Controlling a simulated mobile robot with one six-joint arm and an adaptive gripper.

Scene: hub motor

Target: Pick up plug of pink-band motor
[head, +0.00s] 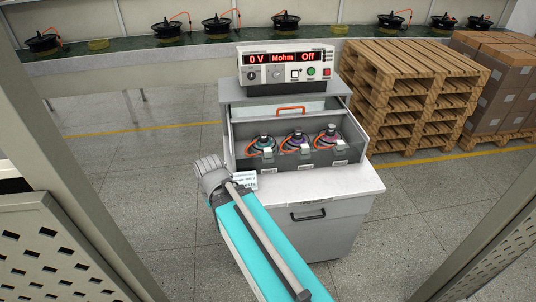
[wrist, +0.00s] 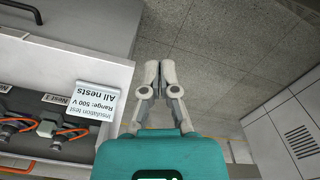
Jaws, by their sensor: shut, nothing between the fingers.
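Three hub motors with orange cables sit in a row in the grey tray of the bench. The right one (head: 328,134) looks pinkish, the middle one (head: 297,139) purple and the left one (head: 263,143) teal-green. Small pale plug-like pieces lie in front of them; the one by the right motor (head: 335,142) is too small to make out clearly. In the wrist view, part of the tray shows a pale plug-like piece (wrist: 48,128) with orange cable. My gripper (wrist: 160,72) is shut and empty, its fingertips over the floor beside the bench. My arm shows at the bench's front left in the head view.
A sign card (wrist: 92,107) stands at the bench's edge, close left of my gripper. A tester (head: 286,66) reading "0 V Mohm Off" stands on top behind the tray. The white worktop (head: 330,185) is mostly clear. Pallets (head: 410,95) stand behind right.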

